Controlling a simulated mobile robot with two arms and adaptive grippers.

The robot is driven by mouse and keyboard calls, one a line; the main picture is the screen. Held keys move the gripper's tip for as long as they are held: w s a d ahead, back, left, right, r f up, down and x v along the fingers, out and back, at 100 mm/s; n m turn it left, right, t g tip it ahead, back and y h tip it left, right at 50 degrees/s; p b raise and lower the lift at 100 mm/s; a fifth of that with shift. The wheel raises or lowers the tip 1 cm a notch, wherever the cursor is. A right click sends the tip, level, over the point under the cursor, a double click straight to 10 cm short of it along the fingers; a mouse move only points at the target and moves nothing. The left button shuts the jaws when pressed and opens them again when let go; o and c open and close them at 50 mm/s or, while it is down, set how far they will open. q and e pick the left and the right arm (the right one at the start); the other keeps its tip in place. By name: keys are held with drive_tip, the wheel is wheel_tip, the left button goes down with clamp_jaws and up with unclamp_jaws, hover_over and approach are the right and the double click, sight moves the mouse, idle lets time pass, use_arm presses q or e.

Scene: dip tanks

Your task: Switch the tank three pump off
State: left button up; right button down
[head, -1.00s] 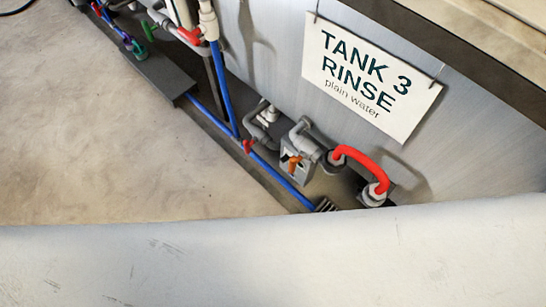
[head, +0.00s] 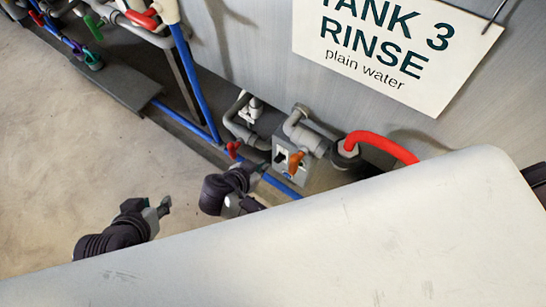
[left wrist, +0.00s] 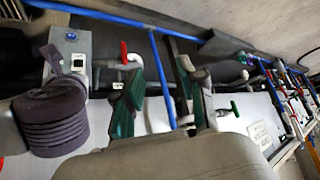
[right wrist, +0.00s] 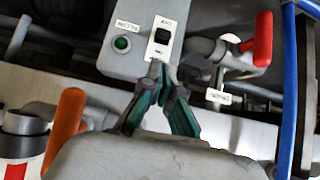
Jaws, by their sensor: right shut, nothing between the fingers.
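The tank three pump box (head: 283,172) is a grey box low beneath the TANK 3 RINSE sign (head: 385,48). In the right wrist view, the box (right wrist: 150,20) carries a black rocker switch (right wrist: 162,36) on a white plate and a round green button or lamp (right wrist: 122,44). My right gripper (head: 262,167) is shut and empty. Its fingertips (right wrist: 158,72) are close below the switch; I cannot tell whether they touch the plate. My left gripper (head: 156,206) is open and empty above the floor, left of the right one; its fingers also show in the left wrist view (left wrist: 160,80).
An orange valve handle (right wrist: 66,125) stands beside the box, and a red handle (right wrist: 263,40) is on the other side. A red hose (head: 380,143), grey pipes and a blue pipe (head: 196,85) run close by. The floor (head: 90,155) at left is clear.

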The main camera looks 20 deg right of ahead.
sight(279, 159)
drive_tip(key=b+x, duration=0.3)
drive_tip(key=x, duration=0.7)
drive_tip(key=shift+f, duration=0.1)
use_arm(q)
drive_tip(key=w+d+r+t+h, duration=0.2)
drive_tip(key=w+d+r+t, duration=0.1)
drive_tip(key=w+r+t, duration=0.5)
drive_tip(key=shift+w+d+r, duration=0.3)
drive_tip(key=shift+d+r, duration=0.1)
drive_tip(key=shift+r, duration=0.45)
